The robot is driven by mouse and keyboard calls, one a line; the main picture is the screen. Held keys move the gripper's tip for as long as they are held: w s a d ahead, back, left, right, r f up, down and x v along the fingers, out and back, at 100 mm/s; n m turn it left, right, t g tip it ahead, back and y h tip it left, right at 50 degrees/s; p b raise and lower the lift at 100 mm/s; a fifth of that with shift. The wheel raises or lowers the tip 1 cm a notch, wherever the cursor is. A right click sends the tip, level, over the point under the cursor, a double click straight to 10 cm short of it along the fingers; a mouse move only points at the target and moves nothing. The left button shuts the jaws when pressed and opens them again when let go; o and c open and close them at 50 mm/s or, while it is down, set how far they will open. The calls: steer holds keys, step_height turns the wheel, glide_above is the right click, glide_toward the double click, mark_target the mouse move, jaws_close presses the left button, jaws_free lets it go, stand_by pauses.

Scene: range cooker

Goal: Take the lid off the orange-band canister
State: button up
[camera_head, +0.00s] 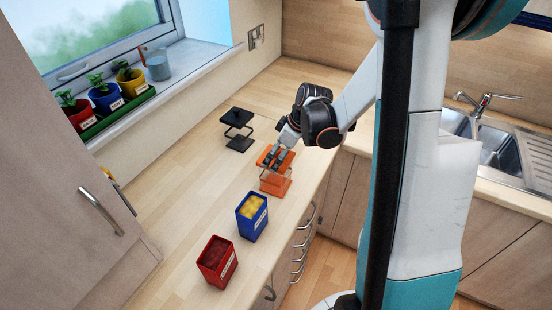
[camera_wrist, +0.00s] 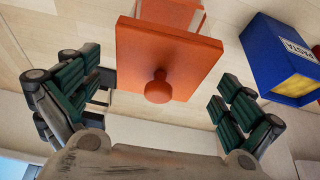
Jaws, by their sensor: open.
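The orange-band canister (camera_head: 275,185) stands on the wooden counter, with a see-through middle and an orange lower part. Its flat square orange lid (camera_head: 263,157) is on top. In the wrist view the lid (camera_wrist: 192,62) fills the upper middle, with its round knob (camera_wrist: 158,88) pointing towards the camera. My gripper (camera_head: 277,157) is over the lid. In the wrist view my gripper (camera_wrist: 158,96) is open, with one finger left of the knob and one right of it, both apart from it. My fingers partly cover the lid in the head view.
A blue canister (camera_head: 252,222) with yellow contents and a red canister (camera_head: 217,266) stand open nearer the camera. A black-lidded canister (camera_head: 237,128) stands farther back. Potted plants (camera_head: 105,96) line the windowsill. A sink (camera_head: 490,140) is at right. Counter left of the canisters is clear.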

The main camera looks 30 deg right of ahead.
steer(key=shift+f, duration=0.1)
steer(key=c, duration=1)
